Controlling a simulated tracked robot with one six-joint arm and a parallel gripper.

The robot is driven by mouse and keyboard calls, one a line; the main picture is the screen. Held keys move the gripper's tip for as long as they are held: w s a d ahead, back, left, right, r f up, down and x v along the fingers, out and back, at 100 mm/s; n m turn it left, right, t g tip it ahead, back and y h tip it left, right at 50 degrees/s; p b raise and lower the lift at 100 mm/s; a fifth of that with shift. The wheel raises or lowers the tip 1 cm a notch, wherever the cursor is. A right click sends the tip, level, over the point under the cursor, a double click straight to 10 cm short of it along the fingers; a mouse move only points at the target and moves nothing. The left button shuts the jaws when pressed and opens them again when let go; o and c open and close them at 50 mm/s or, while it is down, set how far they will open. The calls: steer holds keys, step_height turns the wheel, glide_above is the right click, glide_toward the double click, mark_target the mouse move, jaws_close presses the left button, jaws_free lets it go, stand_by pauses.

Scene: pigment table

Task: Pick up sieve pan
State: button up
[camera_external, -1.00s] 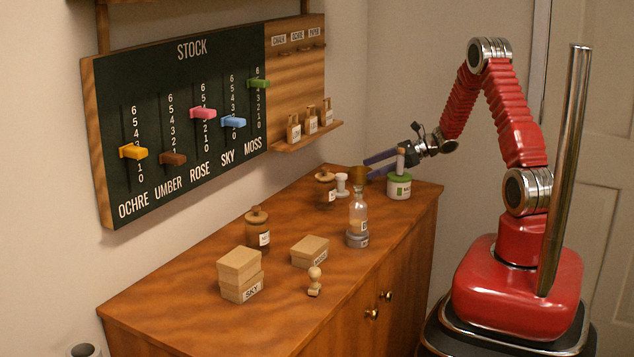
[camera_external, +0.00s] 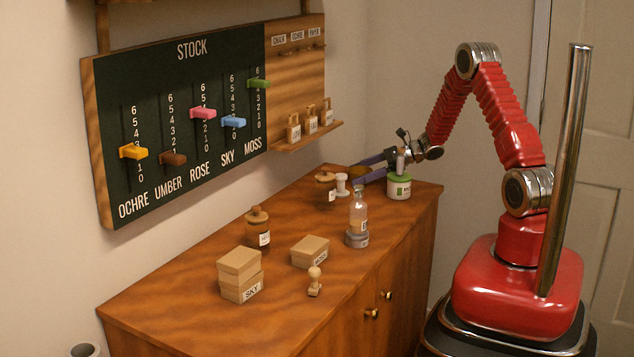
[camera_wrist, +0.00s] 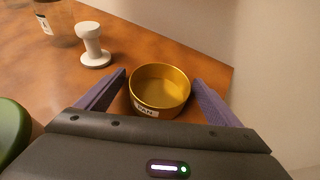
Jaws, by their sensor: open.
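The sieve pan is a round, shallow gold pan with a white PAN label (camera_wrist: 159,88). It stands on the wooden table top, upright and empty. My gripper (camera_wrist: 160,77) is open, with one purple finger on each side of the pan. A narrow gap shows on the left; the right finger is very near the rim, and I cannot tell if it touches. In the external view my gripper (camera_external: 357,171) is low at the table's far end, and the pan (camera_external: 358,171) is partly hidden by the fingers.
A white spool-shaped piece (camera_wrist: 93,45) stands left of the pan. A green-lidded jar (camera_external: 399,186) is close beside my gripper. A glass bottle (camera_external: 358,215) and a brown jar (camera_external: 326,190) stand nearby. The wall is close behind the pan.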

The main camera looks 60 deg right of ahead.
steer(key=shift+c, duration=0.2)
steer(key=c, duration=1.2)
